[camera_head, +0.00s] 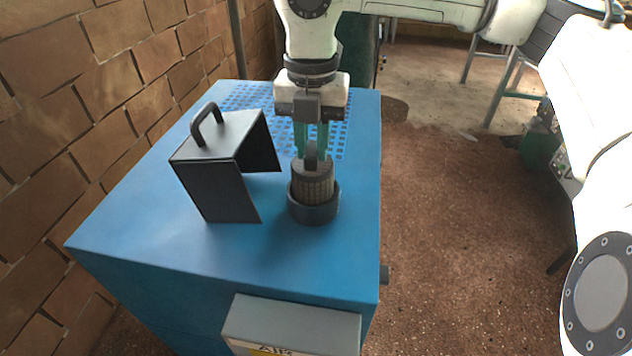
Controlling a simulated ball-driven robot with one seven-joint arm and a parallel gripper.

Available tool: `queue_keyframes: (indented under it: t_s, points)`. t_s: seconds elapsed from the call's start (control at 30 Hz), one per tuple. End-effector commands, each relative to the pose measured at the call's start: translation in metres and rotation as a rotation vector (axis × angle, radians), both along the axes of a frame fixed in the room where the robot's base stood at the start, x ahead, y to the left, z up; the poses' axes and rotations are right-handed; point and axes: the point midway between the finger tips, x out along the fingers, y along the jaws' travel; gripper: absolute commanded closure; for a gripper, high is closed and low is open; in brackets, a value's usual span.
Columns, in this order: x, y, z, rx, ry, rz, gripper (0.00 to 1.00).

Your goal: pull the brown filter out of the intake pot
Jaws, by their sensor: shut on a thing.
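The brown filter (313,184) is a ribbed cylinder with a dark knob on top. It stands upright with its lower part inside the dark round intake pot (313,213), and its upper part shows above the rim. The pot sits on the blue cabinet top (180,237). My gripper (311,152) points down from above, its green fingers shut on the knob of the filter. The filter's bottom is hidden in the pot.
A dark angled cover (224,186) with a handle stands close to the left of the pot. A grille (245,100) lies behind. A grey labelled box (290,322) is on the cabinet's front. A brick wall (90,90) runs along the left.

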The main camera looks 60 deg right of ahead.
Motion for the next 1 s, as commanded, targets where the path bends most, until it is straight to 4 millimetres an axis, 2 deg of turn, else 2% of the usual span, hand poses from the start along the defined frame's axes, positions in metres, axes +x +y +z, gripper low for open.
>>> queue_keyframes:
  t_s: [1.0]
  points:
    - [0.0, 0.0, 0.026, 0.0, -0.001, 0.0, 1.0]
